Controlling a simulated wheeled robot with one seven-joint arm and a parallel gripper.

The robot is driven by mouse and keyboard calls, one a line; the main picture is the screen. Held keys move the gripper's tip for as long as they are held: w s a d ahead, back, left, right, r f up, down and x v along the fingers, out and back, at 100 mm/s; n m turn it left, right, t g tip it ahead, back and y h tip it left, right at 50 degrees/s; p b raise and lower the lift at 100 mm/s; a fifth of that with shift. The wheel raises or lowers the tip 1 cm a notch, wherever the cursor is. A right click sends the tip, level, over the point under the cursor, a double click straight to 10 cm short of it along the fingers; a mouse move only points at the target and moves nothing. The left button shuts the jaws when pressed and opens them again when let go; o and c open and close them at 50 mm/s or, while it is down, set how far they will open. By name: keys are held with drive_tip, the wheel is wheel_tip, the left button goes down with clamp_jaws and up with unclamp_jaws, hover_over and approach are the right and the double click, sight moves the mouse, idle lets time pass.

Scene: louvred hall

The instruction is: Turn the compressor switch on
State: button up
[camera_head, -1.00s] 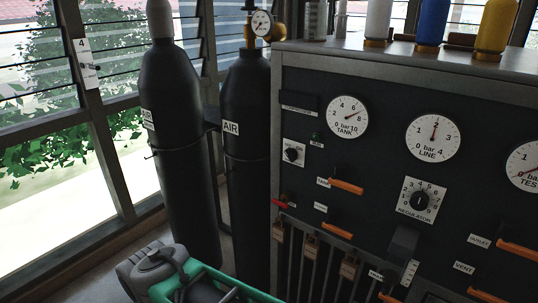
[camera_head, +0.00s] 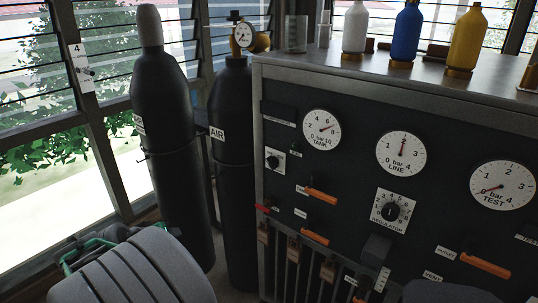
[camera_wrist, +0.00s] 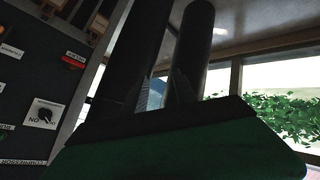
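The compressor switch (camera_head: 273,161) is a small black knob on a white plate, at the left edge of the dark panel (camera_head: 350,172) in the head view. Its setting is too small to read there. In the wrist view the switch (camera_wrist: 44,116) shows at the left, turned about, with ON lettering by the knob and a compressor label below. My gripper (camera_wrist: 160,90) shows in the wrist view as two grey tapered fingertips set apart, with background between them. It touches nothing that I can see. In the head view its green part (camera_head: 88,245) is at lower left, partly hidden behind my grey arm.
Two black air cylinders (camera_head: 168,150) stand left of the panel by the louvred windows. The panel carries gauges (camera_head: 321,130), orange-handled valves (camera_head: 321,195), a red lever (camera_head: 264,209) and a regulator knob (camera_head: 392,210). Bottles (camera_head: 408,35) stand on top.

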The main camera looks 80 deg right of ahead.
drive_tip(key=s+d+r+m+g+h+p, duration=0.2)
drive_tip(key=s+d+r+m+g+h, duration=0.3)
drive_tip(key=s+d, duration=0.6)
drive_tip(key=n+g+h+p, duration=0.1)
drive_tip(key=g+h+p, duration=0.1)
drive_tip(key=g, duration=0.1)
approach(269, 164)
drive_tip(key=shift+g, duration=0.3)
drive_tip(key=p+x, duration=0.1)
drive_tip(key=x, duration=0.7)
drive_tip(key=shift+s+d, duration=0.1)
drive_tip(key=shift+d, duration=0.2)
drive_tip(key=shift+s+d+f+b, duration=0.15)
drive_tip(key=shift+s+d+b, duration=0.05)
drive_tip(key=shift+d+b, duration=0.2)
clamp_jaws()
